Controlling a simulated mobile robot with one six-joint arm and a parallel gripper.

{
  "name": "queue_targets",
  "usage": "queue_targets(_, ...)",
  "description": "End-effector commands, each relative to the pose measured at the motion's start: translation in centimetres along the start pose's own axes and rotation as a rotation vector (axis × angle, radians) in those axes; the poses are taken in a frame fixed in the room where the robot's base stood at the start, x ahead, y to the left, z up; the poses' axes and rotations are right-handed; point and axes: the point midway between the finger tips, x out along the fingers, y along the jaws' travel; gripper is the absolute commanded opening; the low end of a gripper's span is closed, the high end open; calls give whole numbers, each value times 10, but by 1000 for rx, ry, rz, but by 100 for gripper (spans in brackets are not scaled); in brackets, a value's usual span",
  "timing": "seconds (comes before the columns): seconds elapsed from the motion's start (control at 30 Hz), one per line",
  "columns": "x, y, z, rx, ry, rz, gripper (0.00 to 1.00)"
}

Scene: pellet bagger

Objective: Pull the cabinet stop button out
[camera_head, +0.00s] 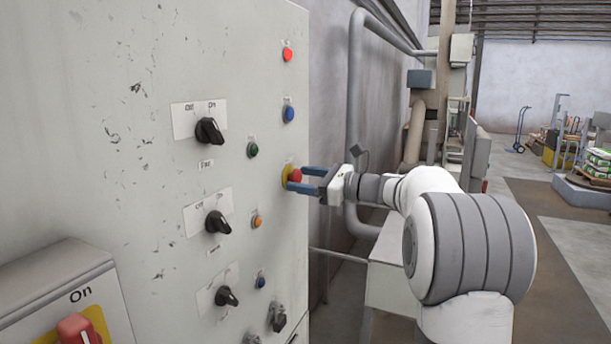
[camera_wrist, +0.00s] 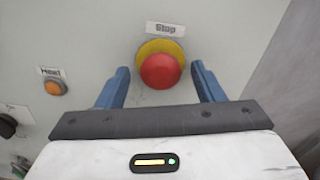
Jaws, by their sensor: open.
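The cabinet stop button (camera_head: 296,175) is a red mushroom head on a yellow disc, set on the face of the grey cabinet (camera_head: 90,130). In the wrist view the red button (camera_wrist: 161,71) sits under a label reading "Stop". My gripper (camera_head: 300,178) is open at the button, with its blue fingers pointing at the panel. In the wrist view the fingers of my gripper (camera_wrist: 161,77) stand on either side of the red head, with a gap showing on both sides. I cannot tell how far the button stands out from the panel.
An orange button (camera_head: 257,222), a green button (camera_head: 253,149) and a blue button (camera_head: 289,113) are near the stop button. Black rotary knobs (camera_head: 210,131) stick out further left. A red switch (camera_head: 78,328) is at the lower left. A grey pipe (camera_head: 355,110) runs behind my arm.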

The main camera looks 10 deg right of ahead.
Motion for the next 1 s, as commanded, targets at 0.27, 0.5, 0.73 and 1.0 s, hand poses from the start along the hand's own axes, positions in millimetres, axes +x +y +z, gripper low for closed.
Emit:
queue_targets(0.27, 9, 0, 0, -1, 0, 0, 62)
queue_targets(0.5, 8, 0, 0, -1, 0, -1, 51)
queue_targets(0.73, 8, 0, 0, -1, 1, -1, 32)
queue_targets(1.0, 8, 0, -1, -1, 1, -1, 10)
